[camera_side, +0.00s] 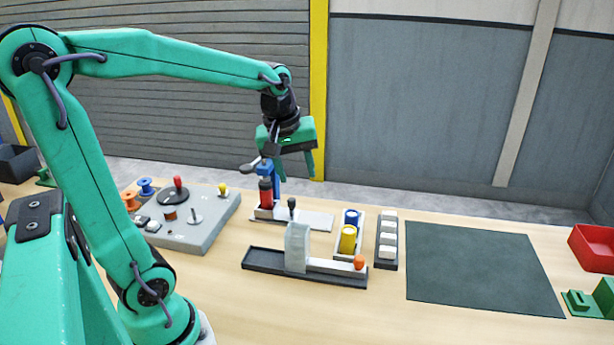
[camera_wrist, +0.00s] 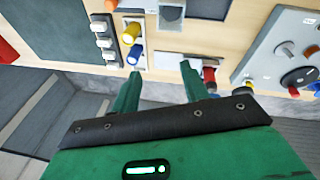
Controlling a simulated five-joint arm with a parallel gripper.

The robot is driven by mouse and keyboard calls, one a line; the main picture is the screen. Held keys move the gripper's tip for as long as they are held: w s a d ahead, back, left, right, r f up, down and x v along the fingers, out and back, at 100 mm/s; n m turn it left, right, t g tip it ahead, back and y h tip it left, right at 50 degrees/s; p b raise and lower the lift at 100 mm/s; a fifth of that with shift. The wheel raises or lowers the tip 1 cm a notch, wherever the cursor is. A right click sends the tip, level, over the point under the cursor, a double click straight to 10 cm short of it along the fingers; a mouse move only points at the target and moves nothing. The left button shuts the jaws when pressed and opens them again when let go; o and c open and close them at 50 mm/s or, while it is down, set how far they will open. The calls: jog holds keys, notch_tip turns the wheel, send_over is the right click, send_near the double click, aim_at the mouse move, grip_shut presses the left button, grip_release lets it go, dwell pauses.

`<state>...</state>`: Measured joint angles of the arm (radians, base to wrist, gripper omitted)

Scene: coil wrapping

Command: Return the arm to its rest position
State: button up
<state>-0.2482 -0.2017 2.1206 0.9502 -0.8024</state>
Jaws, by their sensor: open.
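My gripper (camera_side: 294,172) is raised over the back of the bench in the side view, pointing down, behind and above the stand with the red cylinder (camera_side: 265,192). Its green jaws are apart and nothing shows between them. In the wrist view my gripper (camera_wrist: 157,82) also has its two fingers spread and empty, with the bench beyond the fingertips. My arm reaches out across the bench from the left.
A grey console (camera_side: 205,232) with knobs and spools stands left. A dark tray (camera_side: 262,262) with an upright grey block, a holder with blue (camera_side: 352,217) and yellow (camera_side: 348,240) cylinders, and a rack of white blocks (camera_side: 388,240) stand mid-bench. The dark mat (camera_side: 480,265) is clear.

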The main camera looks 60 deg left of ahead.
jog(key=s+d+m+t, duration=0.2)
jog(key=s+d+m, duration=0.6)
jog(key=s+m, duration=0.3)
jog(key=shift+d+m+h, duration=0.2)
jog(key=shift+m+h, duration=0.2)
jog(key=shift+m, duration=0.1)
jog(key=shift+r, duration=0.1)
